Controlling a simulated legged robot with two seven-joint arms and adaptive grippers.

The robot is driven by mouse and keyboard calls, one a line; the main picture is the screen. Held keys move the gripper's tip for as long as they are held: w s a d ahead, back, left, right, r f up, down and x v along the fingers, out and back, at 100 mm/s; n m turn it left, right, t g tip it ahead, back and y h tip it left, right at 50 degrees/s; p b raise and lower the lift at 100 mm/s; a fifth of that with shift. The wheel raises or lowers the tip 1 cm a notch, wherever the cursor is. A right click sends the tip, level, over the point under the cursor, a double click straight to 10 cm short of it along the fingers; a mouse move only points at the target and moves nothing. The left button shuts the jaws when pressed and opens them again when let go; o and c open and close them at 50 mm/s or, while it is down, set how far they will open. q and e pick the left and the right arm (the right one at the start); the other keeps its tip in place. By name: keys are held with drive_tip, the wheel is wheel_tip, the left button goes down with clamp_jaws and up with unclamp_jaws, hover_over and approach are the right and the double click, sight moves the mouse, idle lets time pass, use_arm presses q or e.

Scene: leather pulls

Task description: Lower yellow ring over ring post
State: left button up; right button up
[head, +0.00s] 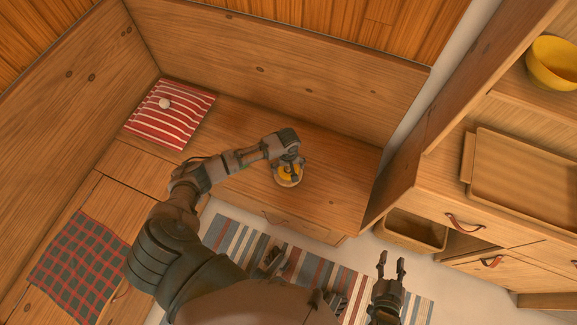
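The yellow ring (287,179) is at the front right of the wooden bench top. It sits on or just above a pale round base. My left gripper (291,169) points down right over the ring and hides part of it. I cannot tell whether its fingers are closed on the ring, or whether the ring is around a post. The post itself is hidden or too small to make out. My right gripper (391,265) is open and empty, low over the floor at the right, well apart from the ring.
The wooden bench (335,190) is clear around the ring. A red striped cloth (180,105) with a small white round thing (165,103) lies at its left. At the right are a cabinet with leather pulls, a wooden tray (520,170) and a yellow bowl (552,65).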

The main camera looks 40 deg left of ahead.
use_arm(q)
wheel_tip(320, 180, up, 12)
drive_tip(key=shift+f, duration=0.1)
idle(0.5)
